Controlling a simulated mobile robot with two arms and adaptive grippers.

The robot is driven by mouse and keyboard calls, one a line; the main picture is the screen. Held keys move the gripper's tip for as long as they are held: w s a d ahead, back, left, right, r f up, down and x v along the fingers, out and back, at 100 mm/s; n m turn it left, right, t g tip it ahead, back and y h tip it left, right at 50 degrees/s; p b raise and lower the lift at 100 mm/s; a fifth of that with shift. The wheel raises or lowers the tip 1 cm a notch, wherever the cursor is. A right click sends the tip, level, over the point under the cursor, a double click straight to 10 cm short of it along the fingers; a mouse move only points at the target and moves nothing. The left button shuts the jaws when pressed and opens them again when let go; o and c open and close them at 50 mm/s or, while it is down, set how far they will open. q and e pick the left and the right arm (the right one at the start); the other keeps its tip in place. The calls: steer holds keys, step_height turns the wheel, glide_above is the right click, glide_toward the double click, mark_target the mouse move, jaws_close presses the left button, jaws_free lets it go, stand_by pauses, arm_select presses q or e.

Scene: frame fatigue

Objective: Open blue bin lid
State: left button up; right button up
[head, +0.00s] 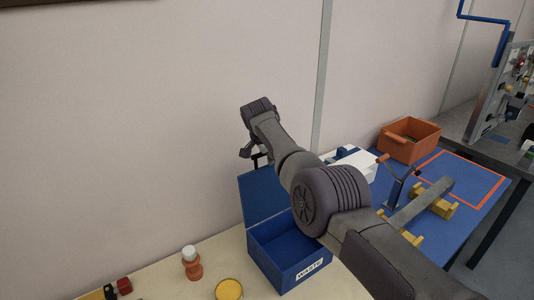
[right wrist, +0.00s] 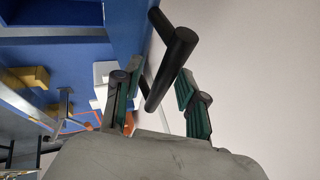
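The blue bin (head: 270,262) with a "WASTE" label stands on the pale table, in the lower middle of the head view. Its blue lid (head: 262,203) is raised and stands about upright at the bin's back, so the bin's inside shows. My right arm crosses in front of the bin's right side. My right gripper (head: 250,153) is at the top edge of the lid, partly hidden by its own wrist. In the right wrist view its green-padded fingers (right wrist: 159,103) are apart, with the black bar handle (right wrist: 170,68) between them. My left gripper is out of view.
An orange and white bottle-like object (head: 192,266) and a round yellow item (head: 229,289) stand left of the bin. To the right are an orange crate (head: 410,152) and a white box (head: 355,162) on a blue mat. A wall rises close behind the lid.

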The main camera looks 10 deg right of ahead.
steer(key=shift+r, duration=0.1)
steer(key=shift+s+a+r, duration=0.2)
steer(key=shift+r, duration=0.4)
steer(key=v, duration=1)
steer(key=shift+s+r, duration=0.2)
steer(key=shift+s, duration=0.1)
